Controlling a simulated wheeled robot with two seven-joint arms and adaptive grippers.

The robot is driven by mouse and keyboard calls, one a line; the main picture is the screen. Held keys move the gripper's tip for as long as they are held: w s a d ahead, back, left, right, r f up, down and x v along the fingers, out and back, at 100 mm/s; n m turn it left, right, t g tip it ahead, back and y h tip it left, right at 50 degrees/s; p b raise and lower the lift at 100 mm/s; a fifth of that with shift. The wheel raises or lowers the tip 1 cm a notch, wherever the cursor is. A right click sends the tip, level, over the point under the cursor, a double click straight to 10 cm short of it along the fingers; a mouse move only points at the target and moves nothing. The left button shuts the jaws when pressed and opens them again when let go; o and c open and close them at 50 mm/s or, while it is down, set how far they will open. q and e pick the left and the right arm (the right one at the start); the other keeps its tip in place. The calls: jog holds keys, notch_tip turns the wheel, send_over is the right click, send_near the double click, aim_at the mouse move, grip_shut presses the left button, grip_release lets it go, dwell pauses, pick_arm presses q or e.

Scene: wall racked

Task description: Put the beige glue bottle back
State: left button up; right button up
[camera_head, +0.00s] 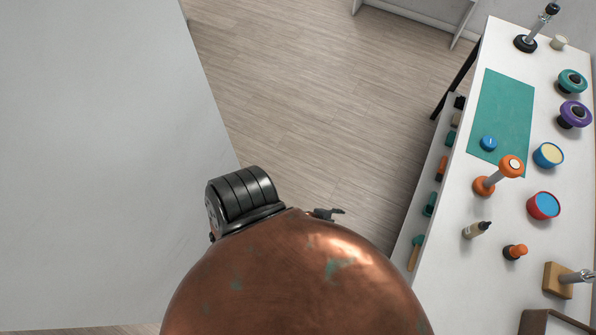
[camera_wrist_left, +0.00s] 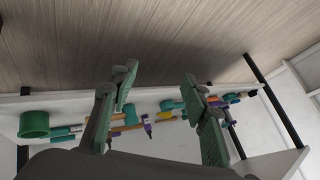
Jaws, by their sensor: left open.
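The beige glue bottle (camera_head: 476,230), with a dark cap, stands on the white table at the right of the head view. It appears upright, between an orange-handled tool and a small orange knob. My left gripper (camera_head: 328,213) shows only as a small dark tip beyond my copper-coloured arm, well left of the table and apart from the bottle. In the left wrist view my left gripper (camera_wrist_left: 157,95) has its two green fingers spread, with nothing held between them. I cannot make out the bottle in that view. My right gripper is not in view.
The white table (camera_head: 445,268) also holds a green mat (camera_head: 500,115), an orange-handled tool (camera_head: 497,177), round tins and a wooden block (camera_head: 557,281). Tools hang along its side, with a green cup (camera_wrist_left: 34,124) in the wrist view. Bare floor (camera_head: 300,100) lies left of it.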

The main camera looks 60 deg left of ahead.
pick_arm(q)
jog(key=s+a+f+n+g, duration=0.1)
jog(key=s+f, duration=0.4)
jog(key=s, duration=0.6)
jog(key=s+a+f+n+g, duration=0.1)
jog(key=s+f+n+g, duration=0.3)
jog(key=s, duration=0.8)
jog(key=s+a+f+n+g+y, duration=0.1)
jog(key=s+f+n+g, duration=0.1)
jog(key=s+f, duration=0.5)
jog(key=s+n, duration=0.1)
jog(key=s, duration=0.3)
jog(key=shift+s, duration=0.4)
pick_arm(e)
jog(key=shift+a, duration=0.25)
pick_arm(q)
jog(key=shift+w+a, duration=0.1)
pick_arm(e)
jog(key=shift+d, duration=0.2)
